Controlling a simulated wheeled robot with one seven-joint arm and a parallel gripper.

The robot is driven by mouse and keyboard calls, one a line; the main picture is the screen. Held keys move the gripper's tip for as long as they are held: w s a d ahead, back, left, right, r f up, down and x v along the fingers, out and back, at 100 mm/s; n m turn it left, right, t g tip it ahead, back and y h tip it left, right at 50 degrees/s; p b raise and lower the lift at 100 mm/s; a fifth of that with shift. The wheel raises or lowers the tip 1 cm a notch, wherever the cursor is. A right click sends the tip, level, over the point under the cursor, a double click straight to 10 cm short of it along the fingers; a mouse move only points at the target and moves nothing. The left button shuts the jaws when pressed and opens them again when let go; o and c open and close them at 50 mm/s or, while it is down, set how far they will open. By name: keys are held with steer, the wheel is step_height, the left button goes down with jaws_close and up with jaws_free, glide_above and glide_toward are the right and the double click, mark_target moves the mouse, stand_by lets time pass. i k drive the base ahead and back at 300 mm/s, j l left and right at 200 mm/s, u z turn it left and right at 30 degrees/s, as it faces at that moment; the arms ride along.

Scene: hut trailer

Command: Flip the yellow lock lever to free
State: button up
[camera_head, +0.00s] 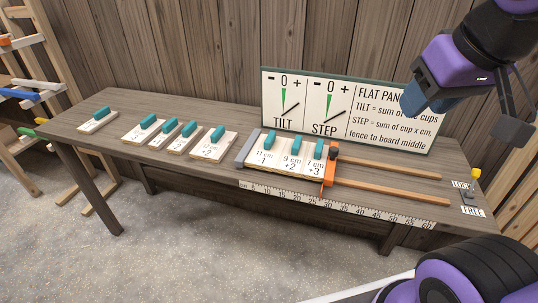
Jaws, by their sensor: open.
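The lock lever has a yellow knob (476,174) and stands at the right end of the table, on a small grey base (468,194). The knob is up at the back, beside the LOCK label (461,185). The FREE label (473,211) lies in front of the base. My gripper (464,116) is at the upper right, open and empty. In the picture it is above the lever and apart from it; the exact gap in depth is hard to tell.
Two wooden rails (390,187) run from an orange fence (329,176) toward the lever. Several white boards with teal handles (206,147) sit on the table (95,134). A sign board (386,122) stands behind, close to my gripper. A ruler strip (310,202) lines the front edge.

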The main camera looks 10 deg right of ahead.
mark_target(475, 174)
steer(key=z, duration=1.5)
steer(key=i+l+u, duration=0.1)
steer(key=l, duration=0.25)
steer(key=i+l+u, duration=0.15)
steer(key=l, duration=0.25)
steer(key=i+l+u, duration=0.1)
steer(key=l, duration=0.3)
steer(key=i+l+u, duration=0.1)
steer(key=i+l, duration=0.15)
steer(key=l, duration=0.2)
steer(key=i+l+u, duration=0.1)
steer(key=l, duration=0.3)
